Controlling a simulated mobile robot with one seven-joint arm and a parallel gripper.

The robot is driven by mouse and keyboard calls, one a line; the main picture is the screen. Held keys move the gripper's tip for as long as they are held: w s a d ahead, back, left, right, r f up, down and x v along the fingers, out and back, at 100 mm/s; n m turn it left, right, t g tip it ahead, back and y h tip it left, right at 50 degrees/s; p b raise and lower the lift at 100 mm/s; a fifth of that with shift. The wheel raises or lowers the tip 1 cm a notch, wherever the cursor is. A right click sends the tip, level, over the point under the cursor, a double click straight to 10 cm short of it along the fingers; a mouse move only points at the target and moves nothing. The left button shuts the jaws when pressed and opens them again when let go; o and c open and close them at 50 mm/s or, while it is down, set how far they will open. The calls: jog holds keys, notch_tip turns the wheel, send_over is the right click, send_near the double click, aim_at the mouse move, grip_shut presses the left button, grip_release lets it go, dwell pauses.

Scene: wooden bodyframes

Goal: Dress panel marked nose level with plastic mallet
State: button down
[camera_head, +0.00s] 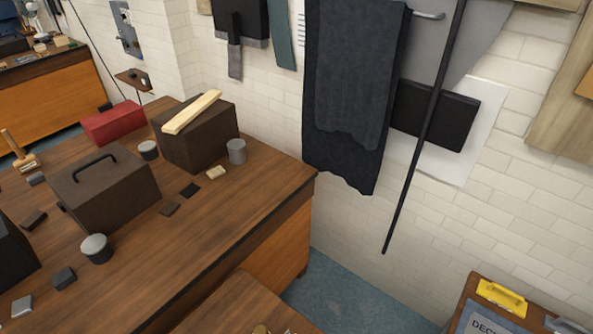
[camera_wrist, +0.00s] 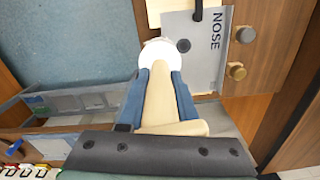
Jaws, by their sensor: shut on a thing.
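The grey panel marked NOSE (camera_wrist: 203,62) shows in the wrist view at the upper right of centre, against wooden boards. My gripper (camera_wrist: 160,76) has two blue fingers shut on a pale beige handle, which I take as the plastic mallet (camera_wrist: 160,98). A white rounded end of it (camera_wrist: 158,54) lies just beyond the fingertips and overlaps the panel's lower left part in the picture. I cannot tell whether it touches the panel. My gripper and the NOSE panel are not seen in the head view.
A grey tray (camera_wrist: 72,101) is at left. In the head view, a workbench (camera_head: 255,195) holds dark boxes and blocks; a panel lettered DEC (camera_head: 484,322) and a yellow piece (camera_head: 502,297) lie lower right.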

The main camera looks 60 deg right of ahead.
jog(key=w+d+f, duration=0.2)
jog(key=w+d, duration=0.1)
jog(key=w, duration=0.2)
jog(key=shift+w+d, duration=0.2)
jog(key=shift+w, duration=0.05)
dwell(0.4)
notch_tip(320, 180, down, 10)
jog(key=b, duration=0.7)
notch_tip(320, 180, up, 10)
jog(key=p, duration=0.7)
